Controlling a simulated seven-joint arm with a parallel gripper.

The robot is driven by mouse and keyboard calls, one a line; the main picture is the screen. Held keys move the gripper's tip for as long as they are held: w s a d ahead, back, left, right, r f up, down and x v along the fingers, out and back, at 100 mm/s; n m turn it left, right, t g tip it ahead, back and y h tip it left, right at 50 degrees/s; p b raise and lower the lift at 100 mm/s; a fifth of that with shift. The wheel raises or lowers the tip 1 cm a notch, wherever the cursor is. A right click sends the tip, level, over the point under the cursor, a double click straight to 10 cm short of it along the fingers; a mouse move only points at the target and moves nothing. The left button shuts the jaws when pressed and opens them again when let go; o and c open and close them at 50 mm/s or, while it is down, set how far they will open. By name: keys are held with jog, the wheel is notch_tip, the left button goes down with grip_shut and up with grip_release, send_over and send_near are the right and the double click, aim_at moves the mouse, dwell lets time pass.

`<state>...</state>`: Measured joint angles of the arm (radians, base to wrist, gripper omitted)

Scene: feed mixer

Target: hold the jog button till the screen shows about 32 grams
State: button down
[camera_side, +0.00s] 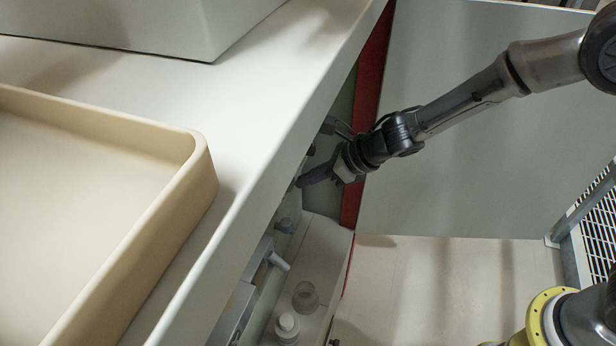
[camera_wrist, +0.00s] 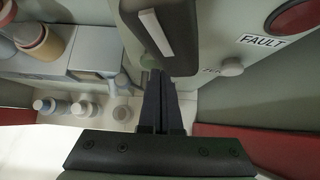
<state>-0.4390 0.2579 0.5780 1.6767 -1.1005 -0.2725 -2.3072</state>
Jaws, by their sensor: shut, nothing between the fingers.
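My gripper (camera_side: 301,183) is shut and empty, low beside the white counter edge in the side view. In the wrist view its fingertips (camera_wrist: 158,74) reach the lower edge of a dark panel part (camera_wrist: 180,48) that carries a pale bar (camera_wrist: 155,32). A small greenish round piece (camera_wrist: 147,61) shows at the fingertips; I cannot tell whether it is the jog button or whether the fingers touch it. A pale round knob (camera_wrist: 232,66) sits to the right, beside partly hidden lettering. No screen reading in grams is legible in either view.
A red lamp (camera_wrist: 295,16) sits above a FAULT label (camera_wrist: 263,41). Below a spout (camera_side: 278,262) stand a clear cup (camera_side: 305,296) and a white-capped bottle (camera_side: 287,326). A beige tray (camera_side: 205,185) and grey box (camera_side: 150,25) are on the counter (camera_side: 255,100).

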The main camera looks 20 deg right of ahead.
jog(key=shift+w+a+r, duration=0.1)
jog(key=shift+w+a, duration=0.65)
jog(key=shift+a, duration=0.15)
jog(key=shift+a+r, duration=0.1)
dwell(0.9)
jog(key=s+d+r, duration=0.6)
jog(key=s+d, duration=0.2)
jog(key=d, duration=0.1)
jog(key=shift+s, duration=0.25)
dwell(0.4)
